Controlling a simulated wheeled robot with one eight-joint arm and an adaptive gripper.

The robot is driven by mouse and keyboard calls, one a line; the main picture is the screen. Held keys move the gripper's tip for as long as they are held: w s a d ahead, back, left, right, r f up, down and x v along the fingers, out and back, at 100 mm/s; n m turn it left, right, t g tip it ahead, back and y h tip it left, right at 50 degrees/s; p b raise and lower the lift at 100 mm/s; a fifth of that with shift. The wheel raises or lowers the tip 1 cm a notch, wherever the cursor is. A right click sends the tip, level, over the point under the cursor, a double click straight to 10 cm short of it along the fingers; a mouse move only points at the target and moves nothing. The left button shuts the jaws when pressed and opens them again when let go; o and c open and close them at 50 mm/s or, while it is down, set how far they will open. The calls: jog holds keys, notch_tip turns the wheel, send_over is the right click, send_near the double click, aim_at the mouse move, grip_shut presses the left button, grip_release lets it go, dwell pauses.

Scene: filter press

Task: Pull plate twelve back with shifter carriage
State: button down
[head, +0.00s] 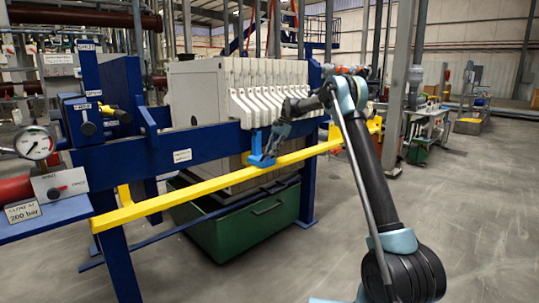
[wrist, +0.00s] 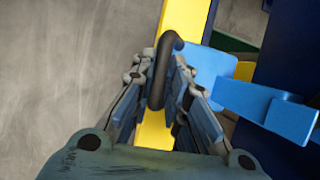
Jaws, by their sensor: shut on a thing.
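The filter press holds a row of off-white plates (head: 262,103); I cannot read which one is plate twelve. The blue shifter carriage (head: 260,158) sits on the yellow rail (head: 215,185), below the plates' slanted side handles. In the wrist view, the carriage's light blue body (wrist: 208,66) and its arm (wrist: 265,108) reach to the right, towards the dark blue beam. My gripper (head: 272,145) is at the carriage. In the wrist view, its fingers are shut on the dark curved carriage handle (wrist: 172,42), which stands over the yellow rail. Whether the carriage touches a plate is hidden.
A dark blue side beam (head: 205,145) runs between the plates and the yellow rail. A green tray (head: 245,228) stands under the press. A gauge (head: 34,143) and levers are at the left end. The grey floor in front is clear.

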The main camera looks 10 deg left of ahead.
jog(key=shift+w+d, duration=0.35)
jog(key=shift+w, duration=0.25)
jog(key=shift+w+d, duration=0.3)
jog(key=shift+w, duration=0.3)
jog(key=c, duration=1.6)
grip_release()
jog(key=shift+o, duration=0.2)
jog(key=shift+d, duration=0.1)
jog(key=v, duration=1.2)
